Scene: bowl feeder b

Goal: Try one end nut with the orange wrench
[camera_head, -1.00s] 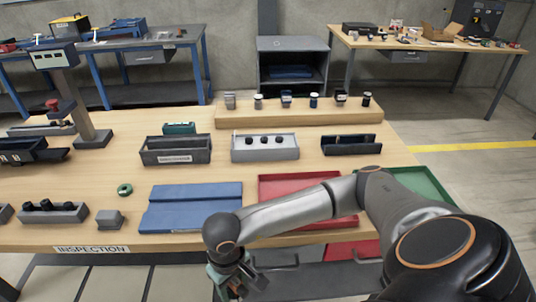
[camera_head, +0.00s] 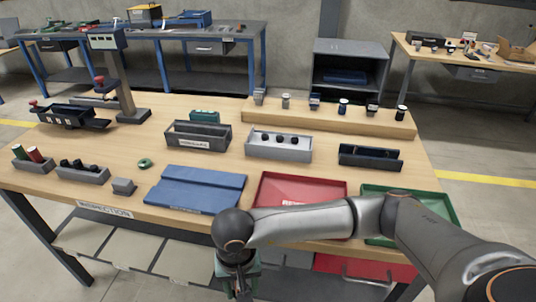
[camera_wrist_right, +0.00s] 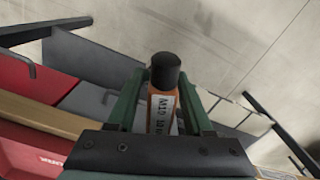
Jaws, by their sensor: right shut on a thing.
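In the head view my right gripper (camera_head: 238,284) hangs low in front of the workbench's front edge, and the wrench cannot be made out there. A black trough-like fixture (camera_head: 68,116) stands at the bench's left side; I cannot make out an end nut on it. My left gripper is not in view.
On the wooden bench are a blue mat (camera_head: 195,190), a red tray (camera_head: 262,205), a green tray (camera_head: 452,222), a grey box (camera_head: 278,155) and a dark box (camera_head: 198,142). A post with a display (camera_head: 128,85) stands at back left. The shelf (camera_head: 130,250) lies below.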

